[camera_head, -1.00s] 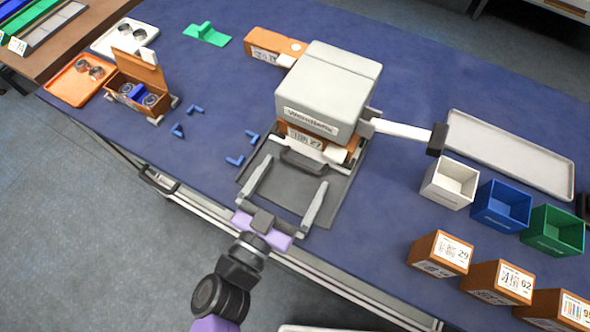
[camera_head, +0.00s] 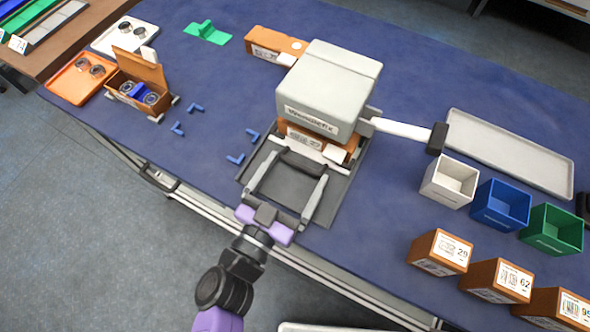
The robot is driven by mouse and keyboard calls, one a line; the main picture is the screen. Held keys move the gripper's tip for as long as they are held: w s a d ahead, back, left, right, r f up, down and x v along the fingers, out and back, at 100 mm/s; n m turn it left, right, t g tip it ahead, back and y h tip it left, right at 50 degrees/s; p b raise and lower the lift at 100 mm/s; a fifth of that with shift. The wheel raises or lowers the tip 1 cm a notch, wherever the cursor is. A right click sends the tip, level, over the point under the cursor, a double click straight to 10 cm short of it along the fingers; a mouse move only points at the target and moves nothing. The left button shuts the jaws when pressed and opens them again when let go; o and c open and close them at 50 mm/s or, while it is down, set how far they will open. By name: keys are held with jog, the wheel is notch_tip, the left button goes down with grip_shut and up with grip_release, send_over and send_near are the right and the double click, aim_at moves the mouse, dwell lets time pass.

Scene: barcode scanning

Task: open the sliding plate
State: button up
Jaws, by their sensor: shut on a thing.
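An orange box (camera_head: 317,141) with a label sits under the machine's white top.
A white arm with a black end (camera_head: 437,138) sticks out to the right of the machine. White (camera_head: 449,182), blue (camera_head: 500,204) and green (camera_head: 552,230) bins stand at right, with labelled orange boxes (camera_head: 440,251) in front. Small blue brackets (camera_head: 235,159) lie left of the plate.

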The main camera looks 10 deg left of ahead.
jog(key=v, duration=0.9)
jog(key=shift+s+d+p, duration=0.1)
jog(key=shift+p, duration=0.2)
jog(key=o, duration=1.8)
jog(key=b+v, duration=0.1)
jog(key=v, duration=0.6)
jog(key=shift+s, duration=0.35)
jog(key=shift+a, duration=0.2)
